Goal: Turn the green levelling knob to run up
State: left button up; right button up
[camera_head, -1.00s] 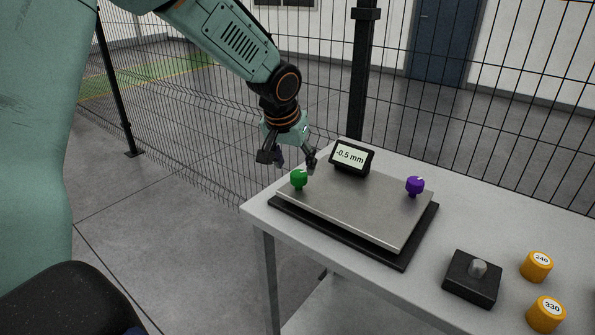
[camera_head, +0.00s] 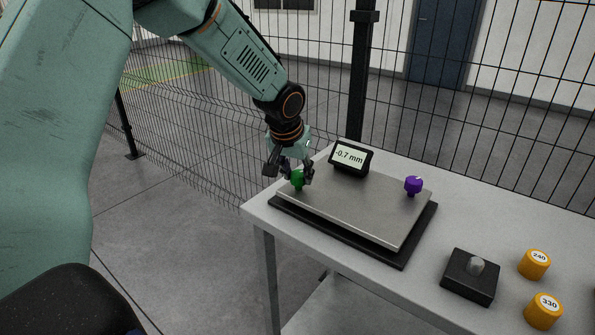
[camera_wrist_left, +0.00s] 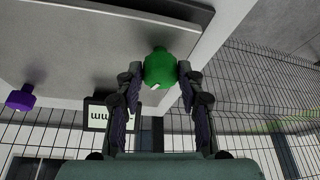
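The green levelling knob (camera_head: 297,181) stands at the near left corner of the grey metal plate (camera_head: 350,210). It also shows in the left wrist view (camera_wrist_left: 160,70), with a small white mark on it. My left gripper (camera_head: 298,172) is at the knob, with one finger on each side. In the left wrist view its fingertips (camera_wrist_left: 161,75) appear to touch the knob's sides, so it looks shut on it. The display (camera_head: 351,158) behind the plate reads -0.7 mm. My right gripper is not in view.
A purple knob (camera_head: 413,185) stands at the plate's right corner. A black block with a grey knob (camera_head: 476,266) and yellow cylinders marked 240 (camera_head: 534,264) and 330 (camera_head: 543,310) are on the table (camera_head: 335,262) at right. A mesh fence (camera_head: 480,120) runs behind.

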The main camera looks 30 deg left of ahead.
pick_arm(q)
jog(key=shift+a, duration=0.1)
jog(key=shift+c, duration=0.7)
jog(key=shift+w, duration=0.15)
jog(key=c, duration=0.3)
jog(key=shift+w+n+y+b, duration=0.15)
jog(key=shift+n+y+b, duration=0.45)
jog(key=shift+n+b, duration=1.05)
jog(key=shift+c, duration=0.2)
jog(key=shift+n+g+y+b, duration=0.45)
jog(key=shift+n+b, duration=0.35)
jog(key=shift+n, duration=0.45)
jog(key=o, duration=1.2)
jog(key=shift+f, duration=0.1)
jog(key=shift+d, duration=0.2)
